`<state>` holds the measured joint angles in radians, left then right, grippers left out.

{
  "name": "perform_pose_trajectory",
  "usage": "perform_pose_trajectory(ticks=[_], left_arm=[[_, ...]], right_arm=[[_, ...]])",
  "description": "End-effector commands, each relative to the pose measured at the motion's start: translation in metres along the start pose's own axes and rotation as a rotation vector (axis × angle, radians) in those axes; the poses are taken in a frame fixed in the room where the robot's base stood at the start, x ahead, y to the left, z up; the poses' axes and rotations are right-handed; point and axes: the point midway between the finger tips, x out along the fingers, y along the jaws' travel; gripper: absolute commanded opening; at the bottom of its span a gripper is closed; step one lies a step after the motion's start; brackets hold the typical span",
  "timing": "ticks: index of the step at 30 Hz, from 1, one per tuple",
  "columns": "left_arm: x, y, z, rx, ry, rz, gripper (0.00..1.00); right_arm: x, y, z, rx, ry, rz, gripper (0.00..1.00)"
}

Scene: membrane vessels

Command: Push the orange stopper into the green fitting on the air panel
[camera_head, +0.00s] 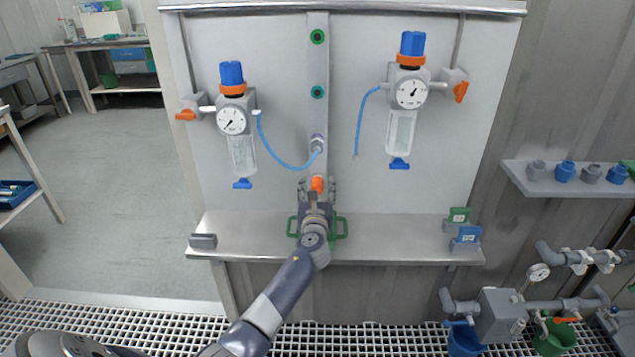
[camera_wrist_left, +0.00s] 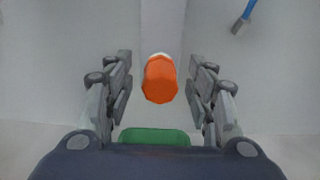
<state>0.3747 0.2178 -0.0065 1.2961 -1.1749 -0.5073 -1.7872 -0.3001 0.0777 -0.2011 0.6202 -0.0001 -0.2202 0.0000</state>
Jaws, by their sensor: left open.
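The orange stopper (camera_head: 317,183) is at the lower end of the panel's central strip. My left gripper (camera_head: 317,190) is open, with one finger on each side of it. In the left wrist view the stopper (camera_wrist_left: 160,80) stands between the parted fingers (camera_wrist_left: 160,72), with a gap on both sides and a pale rim behind its top. I cannot tell what holds the stopper from behind. My right gripper is not in view.
A grey fitting (camera_head: 317,142) with a blue hose (camera_head: 283,161) sits just above the stopper. Gauge units flank the strip at left (camera_head: 232,121) and right (camera_head: 410,93). A green-handled object (camera_head: 341,228) is on the shelf (camera_head: 400,236) behind my wrist. A loose hose (camera_head: 358,125) hangs at right.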

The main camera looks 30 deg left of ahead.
Motion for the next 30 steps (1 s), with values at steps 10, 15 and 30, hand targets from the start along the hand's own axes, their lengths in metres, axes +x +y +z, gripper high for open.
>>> perform_pose_trajectory(ticks=[10,15,30], left_arm=[[-0.0002,-0.0003,-0.0001,0.001,0.000,-0.001,0.51],[-0.0002,-0.0003,-0.0002,0.000,0.000,0.000,0.51],[-0.0002,0.0000,-0.0002,0.000,0.000,0.000,0.42]], right_arm=[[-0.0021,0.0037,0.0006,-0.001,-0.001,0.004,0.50],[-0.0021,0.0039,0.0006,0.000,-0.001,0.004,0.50],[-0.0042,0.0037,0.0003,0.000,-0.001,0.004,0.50]])
